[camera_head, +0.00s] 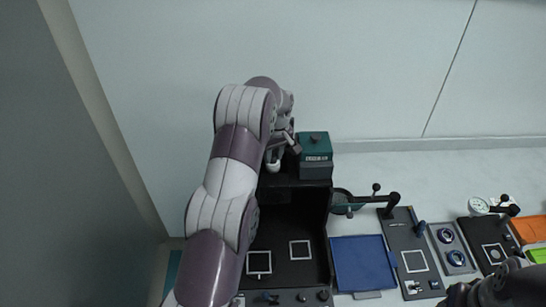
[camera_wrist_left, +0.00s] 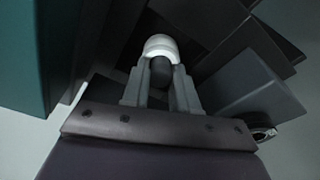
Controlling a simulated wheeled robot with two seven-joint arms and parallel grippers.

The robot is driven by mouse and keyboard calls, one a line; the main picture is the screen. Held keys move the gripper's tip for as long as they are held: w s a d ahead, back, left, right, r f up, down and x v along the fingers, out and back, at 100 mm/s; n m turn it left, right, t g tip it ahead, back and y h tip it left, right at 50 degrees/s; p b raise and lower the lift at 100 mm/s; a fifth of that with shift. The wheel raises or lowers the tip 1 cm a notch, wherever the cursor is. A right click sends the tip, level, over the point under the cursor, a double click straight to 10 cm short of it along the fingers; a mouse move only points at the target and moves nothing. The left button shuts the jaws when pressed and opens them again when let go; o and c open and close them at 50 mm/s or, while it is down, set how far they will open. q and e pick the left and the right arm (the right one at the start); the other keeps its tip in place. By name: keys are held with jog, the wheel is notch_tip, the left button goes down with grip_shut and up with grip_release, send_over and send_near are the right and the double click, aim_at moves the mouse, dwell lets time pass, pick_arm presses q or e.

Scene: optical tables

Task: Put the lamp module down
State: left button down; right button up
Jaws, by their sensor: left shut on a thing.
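My left gripper (camera_head: 277,157) reaches over the back of a black bench unit, beside a teal box. In the left wrist view the left gripper (camera_wrist_left: 160,88) is shut on the lamp module (camera_wrist_left: 160,47), which has a bright white rounded rim and a dark core. In the head view the lamp module (camera_head: 273,167) is a small pale piece below the wrist, partly hidden by it. I cannot tell whether its underside touches the black surface. My right gripper is not clearly seen.
The teal box (camera_head: 316,145) stands close to the right of the gripper; it also shows in the left wrist view (camera_wrist_left: 25,60). A black open bay (camera_head: 290,222) lies in front. A blue tray (camera_head: 359,263) and several optical fixtures line the right. A wall stands behind.

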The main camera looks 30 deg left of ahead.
aim_at(274, 162)
pick_arm(q)
jog(key=f+p, duration=0.3)
jog(key=shift+d, duration=0.2)
jog(key=shift+a+f, duration=0.1)
jog(key=shift+f, duration=0.2)
jog(key=shift+w+a+f, duration=0.1)
jog(key=shift+f, duration=0.2)
jog(key=c, duration=1.1)
grip_release()
jog(key=shift+c, duration=0.2)
